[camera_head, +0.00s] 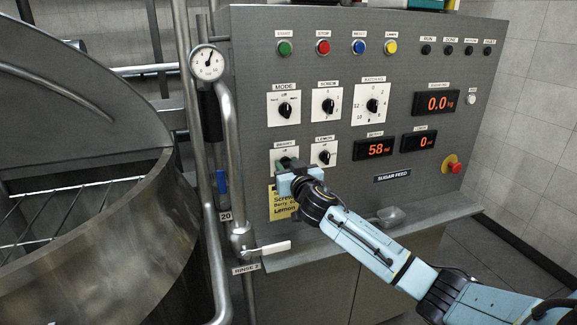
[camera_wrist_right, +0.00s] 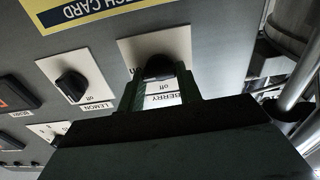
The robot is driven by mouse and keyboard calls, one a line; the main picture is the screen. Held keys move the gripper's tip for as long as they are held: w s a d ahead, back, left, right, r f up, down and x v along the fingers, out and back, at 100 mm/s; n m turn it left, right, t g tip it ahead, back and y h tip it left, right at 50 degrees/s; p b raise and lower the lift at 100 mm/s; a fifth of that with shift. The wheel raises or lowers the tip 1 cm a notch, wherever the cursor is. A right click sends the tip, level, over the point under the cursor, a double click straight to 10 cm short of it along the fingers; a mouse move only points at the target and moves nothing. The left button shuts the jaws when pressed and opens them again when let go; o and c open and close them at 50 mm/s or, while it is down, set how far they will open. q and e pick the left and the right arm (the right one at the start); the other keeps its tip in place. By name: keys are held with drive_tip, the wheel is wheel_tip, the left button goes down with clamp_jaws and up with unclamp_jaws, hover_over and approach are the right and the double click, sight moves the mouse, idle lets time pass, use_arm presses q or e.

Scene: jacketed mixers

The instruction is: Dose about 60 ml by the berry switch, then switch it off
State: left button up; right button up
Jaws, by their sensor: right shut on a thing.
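The berry switch is a black knob on a white plate (camera_head: 291,152), low on the left of the grey control panel. My right gripper (camera_head: 284,163) covers most of it in the head view. In the right wrist view the two green fingers are closed on either side of the black berry knob (camera_wrist_right: 158,68). Which way the knob points I cannot tell. A display (camera_head: 374,148) to the right reads 58 ml in orange; its label is too small to read surely. My left gripper is out of view.
The lemon switch (camera_head: 323,153) sits close to the right of the berry plate, and a display reading 0 (camera_head: 419,141) is further right. A yellow card (camera_head: 283,203) hangs below. Pipes and a steel kettle (camera_head: 150,245) stand at the left.

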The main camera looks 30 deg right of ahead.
drive_tip(key=n+p, duration=0.1)
drive_tip(key=n, duration=0.3)
drive_tip(key=shift+a, duration=0.1)
drive_tip(key=n+p, duration=0.1)
drive_tip(key=n, duration=0.4)
drive_tip(key=n+p, duration=0.1)
drive_tip(key=n, duration=0.3)
drive_tip(key=shift+f+p, duration=0.1)
drive_tip(key=shift+p, duration=0.2)
drive_tip(key=shift+a+f+n+p, duration=0.1)
drive_tip(key=shift+n+p, duration=0.4)
drive_tip(key=shift+n, duration=1.7)
drive_tip(key=o, duration=1)
drive_tip(key=b+v, duration=0.1)
drive_tip(key=v, duration=1.2)
drive_tip(key=shift+s, duration=0.15)
